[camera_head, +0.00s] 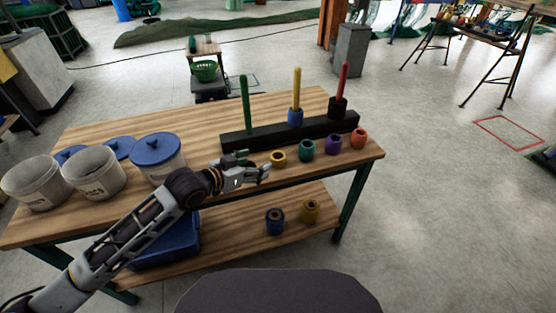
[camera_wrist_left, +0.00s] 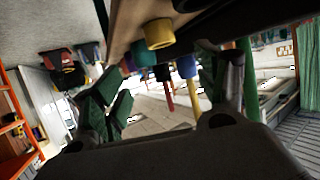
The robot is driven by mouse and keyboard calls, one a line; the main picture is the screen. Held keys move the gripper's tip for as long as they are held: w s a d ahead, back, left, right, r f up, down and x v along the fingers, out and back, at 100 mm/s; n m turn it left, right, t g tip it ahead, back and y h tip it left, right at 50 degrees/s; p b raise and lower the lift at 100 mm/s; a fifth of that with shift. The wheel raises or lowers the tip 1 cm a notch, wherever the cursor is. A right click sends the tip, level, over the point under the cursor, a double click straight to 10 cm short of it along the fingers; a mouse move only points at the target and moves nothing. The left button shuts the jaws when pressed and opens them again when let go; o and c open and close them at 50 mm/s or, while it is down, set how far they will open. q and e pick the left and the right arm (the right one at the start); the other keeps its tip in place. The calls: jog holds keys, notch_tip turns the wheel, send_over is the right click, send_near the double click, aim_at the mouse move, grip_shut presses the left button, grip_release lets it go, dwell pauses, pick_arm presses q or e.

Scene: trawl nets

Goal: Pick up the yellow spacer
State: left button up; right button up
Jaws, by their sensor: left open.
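A yellow spacer (camera_head: 277,158) stands on the tabletop, at the left end of a row of spacers. It also shows in the left wrist view (camera_wrist_left: 158,34), high in the picture, above the space between my fingers. A second, darker yellow spacer (camera_head: 310,211) stands on the lower shelf. My left gripper (camera_head: 260,171) is open just left of the tabletop yellow spacer, close but apart from it. In the left wrist view its spread fingers (camera_wrist_left: 172,92) have nothing between them. My right gripper is not in view.
Teal (camera_head: 306,150), purple (camera_head: 333,144) and orange (camera_head: 359,138) spacers continue the row. Behind it a black base (camera_head: 262,137) carries green, yellow and red pegs. Buckets (camera_head: 95,178) crowd the table's left side. A blue spacer (camera_head: 275,220) stands on the shelf.

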pick_arm(q)
send_near(282, 154)
jog(key=shift+w+d+f+b, duration=0.1)
jog(key=shift+d+b, duration=0.15)
jog(key=shift+b, duration=0.15)
jog(key=shift+x, duration=1)
jog(key=shift+w+d+f+b, duration=0.25)
jog(key=shift+w+f+b, duration=0.1)
jog(key=shift+w, duration=0.1)
jog(key=shift+x, duration=1.15)
jog(key=shift+b+x, duration=0.35)
jog(key=shift+x, duration=0.5)
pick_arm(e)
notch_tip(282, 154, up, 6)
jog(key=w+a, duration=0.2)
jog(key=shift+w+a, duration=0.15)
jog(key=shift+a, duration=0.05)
pick_arm(q)
jog(key=shift+a+f, duration=0.1)
jog(key=c, duration=1.1)
